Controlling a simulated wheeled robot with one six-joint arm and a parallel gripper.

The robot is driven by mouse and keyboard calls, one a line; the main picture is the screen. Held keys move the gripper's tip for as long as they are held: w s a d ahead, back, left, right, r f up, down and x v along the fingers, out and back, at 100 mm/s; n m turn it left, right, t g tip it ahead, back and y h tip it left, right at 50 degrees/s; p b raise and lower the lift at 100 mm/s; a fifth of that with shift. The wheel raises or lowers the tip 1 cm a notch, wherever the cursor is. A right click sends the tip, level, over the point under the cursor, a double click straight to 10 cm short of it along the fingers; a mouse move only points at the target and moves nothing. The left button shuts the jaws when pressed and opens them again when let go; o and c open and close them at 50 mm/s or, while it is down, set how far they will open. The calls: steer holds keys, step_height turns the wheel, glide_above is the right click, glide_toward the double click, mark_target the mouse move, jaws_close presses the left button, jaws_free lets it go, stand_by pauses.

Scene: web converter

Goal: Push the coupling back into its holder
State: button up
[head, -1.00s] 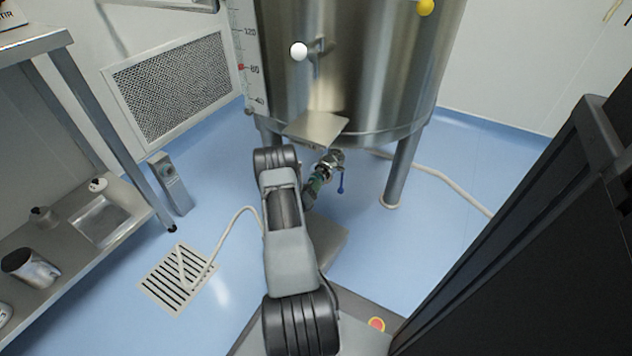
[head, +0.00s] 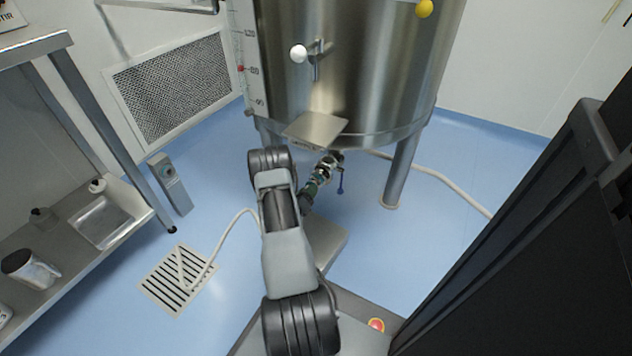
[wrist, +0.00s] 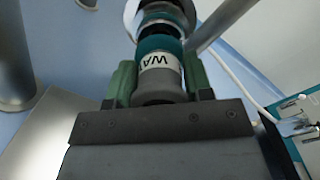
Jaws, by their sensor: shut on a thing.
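The coupling (wrist: 160,62) is a teal and grey cylinder with a white band lettered "WA" in the wrist view. My gripper (wrist: 161,72) is shut on it, with one green finger on each side. Beyond the coupling is a shiny metal ring (wrist: 163,15) with a dark inside. I cannot tell whether the coupling is seated in it or apart. In the head view my gripper (head: 313,187) is below the tank's outlet fitting (head: 331,162). My arm hides part of the coupling there. A blue lever (head: 341,184) hangs beside the fitting.
The steel tank (head: 350,70) stands above on legs (head: 400,170). A small metal plate (head: 316,129) juts out over the outlet. A pale hose (head: 440,178) runs along the floor at right. A steel shelf (head: 60,250) is at left, and a dark cabinet (head: 540,220) at right.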

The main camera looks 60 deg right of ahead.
steer(key=shift+a, duration=1.15)
steer(key=shift+a, duration=0.1)
steer(key=shift+a, duration=1.9)
